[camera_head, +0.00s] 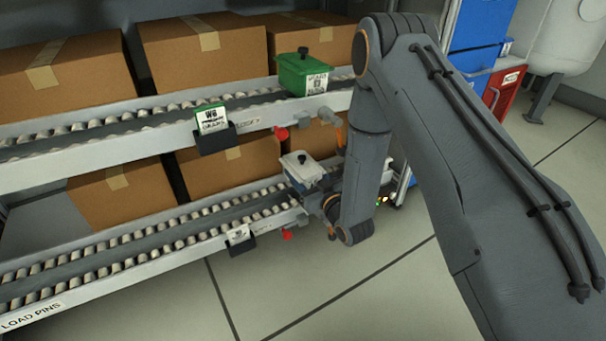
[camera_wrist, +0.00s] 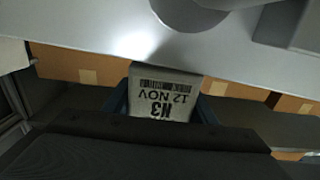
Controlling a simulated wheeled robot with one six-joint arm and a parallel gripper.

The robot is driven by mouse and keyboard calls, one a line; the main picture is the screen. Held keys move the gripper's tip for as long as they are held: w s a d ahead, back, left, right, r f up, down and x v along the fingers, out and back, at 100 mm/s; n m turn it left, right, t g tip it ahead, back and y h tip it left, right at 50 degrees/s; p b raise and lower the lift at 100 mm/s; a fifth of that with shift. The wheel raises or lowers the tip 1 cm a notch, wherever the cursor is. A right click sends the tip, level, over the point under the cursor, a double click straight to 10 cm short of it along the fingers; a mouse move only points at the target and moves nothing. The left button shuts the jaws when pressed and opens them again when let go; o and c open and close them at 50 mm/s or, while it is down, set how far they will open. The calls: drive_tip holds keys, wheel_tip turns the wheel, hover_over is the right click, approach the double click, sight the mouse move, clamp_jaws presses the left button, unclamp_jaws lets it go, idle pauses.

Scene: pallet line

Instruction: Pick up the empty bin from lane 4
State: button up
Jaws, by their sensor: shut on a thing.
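A small bin with a pale lid and a dark knob (camera_head: 303,167) is at the right end of the lower roller lane (camera_head: 150,243). My gripper (camera_head: 316,194) is shut on this bin from its front right side, with the arm reaching down over the lane end. In the wrist view, a grey label (camera_wrist: 164,98) reading upside down "H3 12 NOV" with a barcode is close in front, between dark blue edges. The jaw tips are hard to make out, and the inside of the bin is hidden. No lane number is readable.
A green lidded bin (camera_head: 303,75) stands at the right end of the upper roller lane (camera_head: 150,121). Cardboard boxes (camera_head: 205,48) fill both levels behind. Label holders (camera_head: 216,137) and red knobs (camera_head: 281,133) stick out from the lane fronts. The tiled floor (camera_head: 300,285) in front is clear.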

drive_tip(key=shift+f, duration=0.3)
drive_tip(key=shift+f, duration=0.15)
drive_tip(key=o, duration=1.2)
drive_tip(key=shift+f, duration=0.1)
drive_tip(key=o, duration=0.4)
